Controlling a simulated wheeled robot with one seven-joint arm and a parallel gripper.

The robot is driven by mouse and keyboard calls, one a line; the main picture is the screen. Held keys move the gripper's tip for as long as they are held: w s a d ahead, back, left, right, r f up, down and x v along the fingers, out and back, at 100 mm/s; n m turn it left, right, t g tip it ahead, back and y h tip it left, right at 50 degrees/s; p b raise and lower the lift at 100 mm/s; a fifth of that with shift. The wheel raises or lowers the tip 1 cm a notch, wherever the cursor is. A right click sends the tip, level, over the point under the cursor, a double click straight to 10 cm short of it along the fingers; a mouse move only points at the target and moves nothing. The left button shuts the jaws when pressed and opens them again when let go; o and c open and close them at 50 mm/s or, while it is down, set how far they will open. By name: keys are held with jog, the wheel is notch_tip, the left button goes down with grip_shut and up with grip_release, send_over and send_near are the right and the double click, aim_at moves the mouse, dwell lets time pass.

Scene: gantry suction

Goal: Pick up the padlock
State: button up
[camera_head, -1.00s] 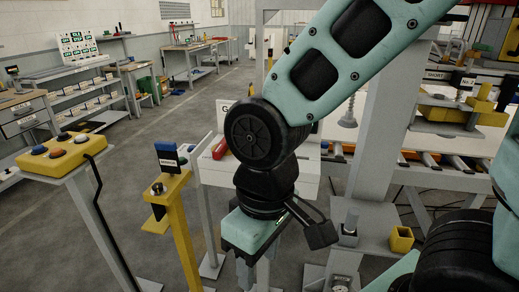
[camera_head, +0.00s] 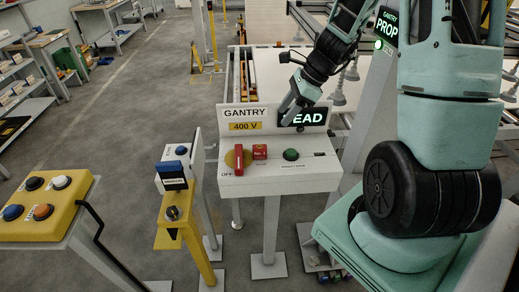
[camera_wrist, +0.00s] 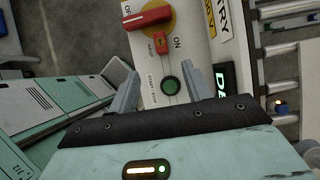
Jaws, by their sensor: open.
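A small red block marked "No. 1", which looks like the padlock (camera_head: 260,152), sits on the sloping top of the white GANTRY 400 V box (camera_head: 290,184), just right of the red switch handle (camera_head: 225,181). In the wrist view the padlock (camera_wrist: 161,41) shows beside the handle (camera_wrist: 148,18), near the word HASP. Whether its shackle passes through anything is too small to tell. My gripper (camera_head: 287,112) is over the back right of the box, in front of the sign. In the wrist view my gripper (camera_wrist: 159,78) is open and empty, with the padlock beyond the fingertips.
A green button (camera_head: 291,154) is on the box, right of the padlock. The upright sign (camera_head: 245,118) rises behind. A yellow post (camera_head: 173,232) with a key switch stands to the left. A yellow button panel (camera_head: 40,207) is farther left.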

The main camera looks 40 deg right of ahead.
aim_at(260, 146)
jog(key=p+x, duration=0.1)
jog(key=x, duration=1.4)
jog(key=shift+f, duration=0.1)
grip_shut()
